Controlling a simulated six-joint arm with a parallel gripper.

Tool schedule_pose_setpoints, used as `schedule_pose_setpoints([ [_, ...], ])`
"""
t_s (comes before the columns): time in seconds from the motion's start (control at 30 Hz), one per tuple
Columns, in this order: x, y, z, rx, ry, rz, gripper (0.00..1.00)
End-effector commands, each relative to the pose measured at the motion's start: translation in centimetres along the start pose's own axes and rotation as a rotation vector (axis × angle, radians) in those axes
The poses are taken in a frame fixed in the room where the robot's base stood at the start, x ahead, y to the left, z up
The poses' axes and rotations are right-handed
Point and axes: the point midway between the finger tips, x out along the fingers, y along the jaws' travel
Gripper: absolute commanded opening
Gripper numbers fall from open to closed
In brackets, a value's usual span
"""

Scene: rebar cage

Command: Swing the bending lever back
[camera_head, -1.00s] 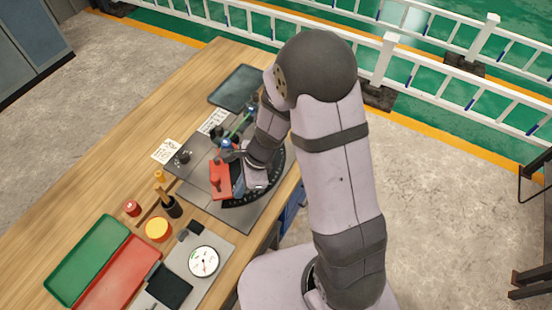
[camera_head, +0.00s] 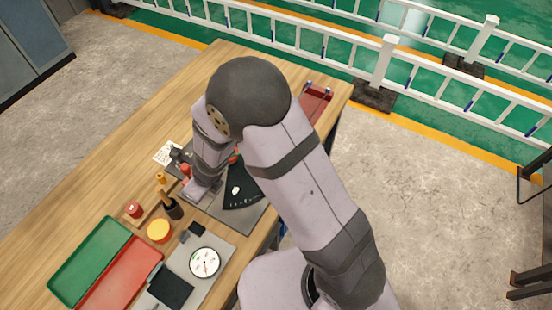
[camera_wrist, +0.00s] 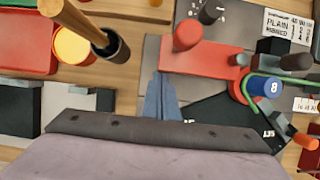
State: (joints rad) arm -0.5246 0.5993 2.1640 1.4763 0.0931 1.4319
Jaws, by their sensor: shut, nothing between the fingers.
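The bending lever (camera_wrist: 207,58) is a red bar with an upright red knob (camera_wrist: 188,34) at its left end in the wrist view. Its other end is by the pivot, near a blue roller (camera_wrist: 264,88) marked 8. A green rod (camera_wrist: 285,82) curves around that roller. In the head view the lever's knob (camera_head: 185,169) shows left of my wrist; most of the lever is hidden by my arm. My gripper (camera_wrist: 159,78) is shut and empty, its tips beside the lever's knob end. I cannot tell whether they touch it.
A black angle-scale plate (camera_head: 243,190) is on the grey base. A dark cup with a wooden-handled tool (camera_head: 172,208), a yellow-lidded pot (camera_head: 159,231), a dial gauge (camera_head: 204,262) and green (camera_head: 88,262) and red (camera_head: 122,275) trays stand on the near left.

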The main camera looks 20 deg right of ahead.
Motion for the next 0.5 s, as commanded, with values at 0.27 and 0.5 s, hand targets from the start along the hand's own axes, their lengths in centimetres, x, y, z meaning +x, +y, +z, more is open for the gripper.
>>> schedule_pose_setpoints([
  [0.27,0.13,0.02,0.45,0.021,-0.002,-0.009,0.0],
  [0.5,0.1,0.0,0.58,0.02,-0.005,-0.009,0.0],
])
